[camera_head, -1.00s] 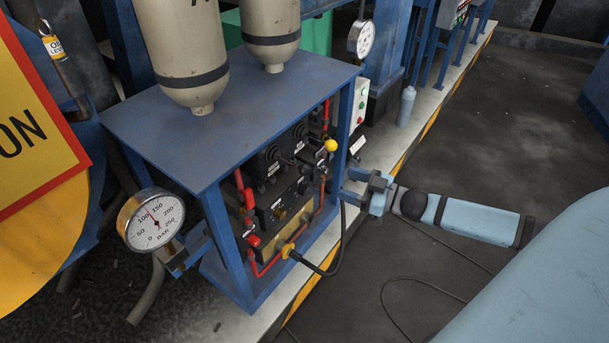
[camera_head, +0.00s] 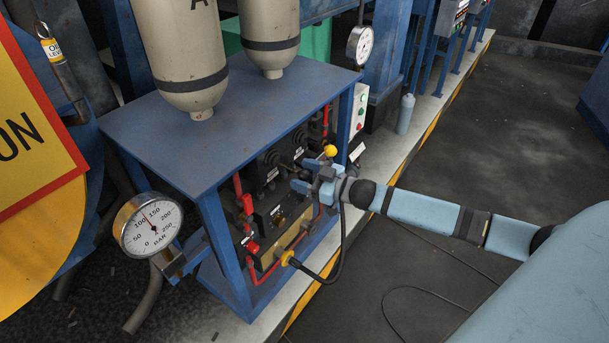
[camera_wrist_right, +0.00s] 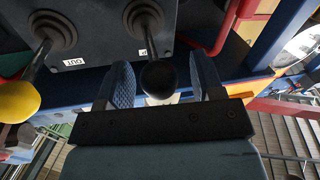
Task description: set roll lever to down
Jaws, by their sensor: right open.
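In the right wrist view, a lever with a black ball knob (camera_wrist_right: 159,78) rises from a black rubber boot on the control panel (camera_wrist_right: 100,28). My right gripper (camera_wrist_right: 163,88) is open, with one blue padded finger on each side of this knob; contact cannot be told. The label by this lever is too small to read, so I cannot confirm it is the roll lever. In the head view my right gripper (camera_head: 308,182) is at the front of the panel and covers part of it. My left gripper is not in view.
A lever with a yellow knob (camera_wrist_right: 18,101) stands left of the gripper in the wrist view. The blue frame (camera_head: 215,250) has a flat top (camera_head: 200,150) above the panel and red pipes in front. A pressure gauge (camera_head: 148,225) is at left. The floor (camera_head: 490,130) at right is clear.

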